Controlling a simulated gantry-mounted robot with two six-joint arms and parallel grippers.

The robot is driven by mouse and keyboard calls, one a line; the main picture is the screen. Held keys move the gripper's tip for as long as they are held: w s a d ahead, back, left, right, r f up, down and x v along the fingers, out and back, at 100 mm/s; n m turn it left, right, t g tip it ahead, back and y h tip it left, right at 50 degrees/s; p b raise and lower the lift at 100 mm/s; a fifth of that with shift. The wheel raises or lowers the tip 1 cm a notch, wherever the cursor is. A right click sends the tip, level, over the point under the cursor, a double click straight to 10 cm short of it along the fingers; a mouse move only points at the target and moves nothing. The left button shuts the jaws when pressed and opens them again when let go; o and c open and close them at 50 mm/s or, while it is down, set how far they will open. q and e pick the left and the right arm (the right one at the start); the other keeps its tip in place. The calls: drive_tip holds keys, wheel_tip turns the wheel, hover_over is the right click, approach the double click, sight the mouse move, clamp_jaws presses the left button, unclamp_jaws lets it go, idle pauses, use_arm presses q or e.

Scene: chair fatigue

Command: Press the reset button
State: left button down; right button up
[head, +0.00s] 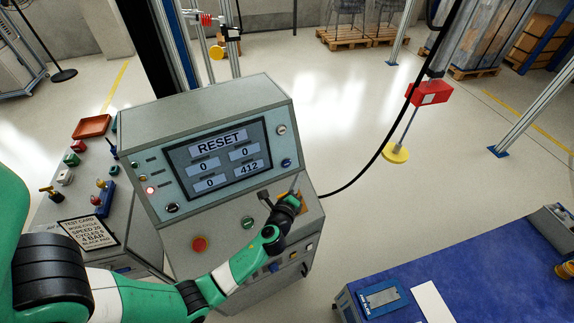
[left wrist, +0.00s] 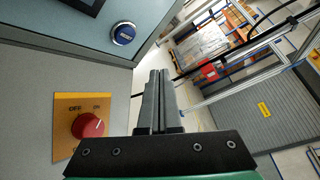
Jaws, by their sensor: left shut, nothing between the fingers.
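The control cabinet (head: 200,118) has a screen (head: 222,157) that reads RESET above 0, 0, 0 and 412. A blue button (head: 286,162) sits at the right of its sloped face; in the left wrist view it is a round blue button (left wrist: 124,33) with a label too small to read. My left gripper (head: 264,195) is shut and empty, below and slightly left of the blue button in the head view. In the left wrist view its fingers (left wrist: 158,76) show right of and below the button, apart from it. The right gripper is not in view.
A red knob (left wrist: 88,126) on a yellow OFF/ON plate is close to the left gripper. A red button (head: 199,244) and a green button (head: 248,222) are on the lower panel. A side console (head: 62,205) stands left; a blue table (head: 470,280) stands right. A black cable hangs right.

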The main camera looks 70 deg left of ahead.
use_arm(q)
drive_tip(key=shift+s+a+f+b, duration=0.1)
drive_tip(key=shift+a+f, duration=0.15)
drive_tip(key=shift+a, duration=0.7)
drive_tip(key=shift+s+a+f+b, duration=0.1)
drive_tip(key=shift+a+f+b, duration=0.1)
drive_tip(key=shift+a, duration=0.7)
drive_tip(key=shift+s+a+f+b, duration=0.1)
drive_tip(key=shift+a+f, duration=0.15)
drive_tip(key=shift+a, duration=0.7)
drive_tip(key=shift+a, duration=0.1)
drive_tip(key=shift+a+f, duration=0.1)
drive_tip(key=shift+a, duration=0.2)
drive_tip(key=shift+a+f, duration=0.1)
drive_tip(key=shift+a, duration=0.25)
drive_tip(key=shift+d, duration=0.1)
idle(0.5)
drive_tip(key=shift+d+r, duration=0.2)
drive_tip(key=shift+d, duration=0.45)
drive_tip(key=shift+w+d+r+p, duration=0.1)
drive_tip(key=shift+d+r, duration=0.1)
drive_tip(key=shift+d, duration=0.6)
drive_tip(key=shift+w+d+r+p, duration=0.1)
drive_tip(key=shift+d+r+p, duration=0.1)
drive_tip(key=shift+d, duration=0.6)
drive_tip(key=shift+w+d+r+p, duration=0.1)
drive_tip(key=shift+d+r, duration=0.1)
drive_tip(key=shift+d, duration=0.6)
